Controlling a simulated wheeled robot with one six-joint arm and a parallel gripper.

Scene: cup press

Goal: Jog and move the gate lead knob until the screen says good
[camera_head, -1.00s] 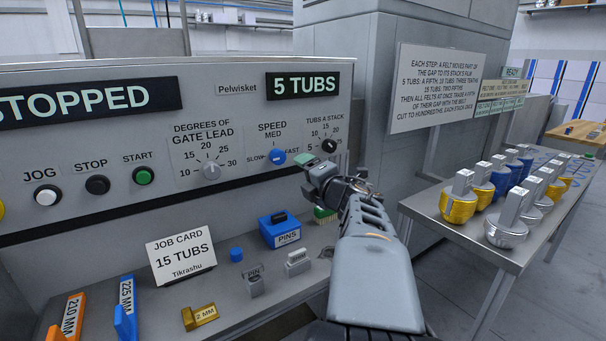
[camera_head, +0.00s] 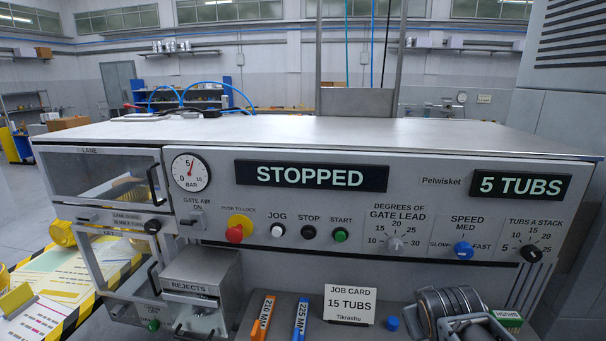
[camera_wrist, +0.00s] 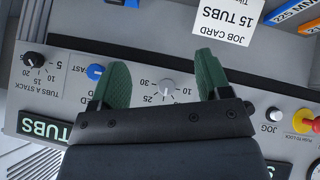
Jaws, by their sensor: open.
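The gate lead knob (camera_head: 394,244) is a grey dial on the press panel; its exact setting is too small to read. In the wrist view, upside down, the gate lead knob (camera_wrist: 168,91) appears between the green fingertips of my gripper (camera_wrist: 163,80). My gripper is open and empty; I cannot tell how far the tips are from the panel. The white JOG button (camera_head: 278,230) is left of the knob and also shows in the wrist view (camera_wrist: 273,114). The main screen (camera_head: 310,175) reads STOPPED. The smaller screen (camera_head: 519,185) reads 5 TUBS.
The blue speed knob (camera_head: 463,249) and black tubs-a-stack knob (camera_head: 531,254) are right of the gate lead knob. The red push-to-lock button (camera_head: 235,234), black STOP (camera_head: 309,231) and green START (camera_head: 341,234) are left. A job card (camera_head: 349,305) reading 15 TUBS stands on the ledge below.

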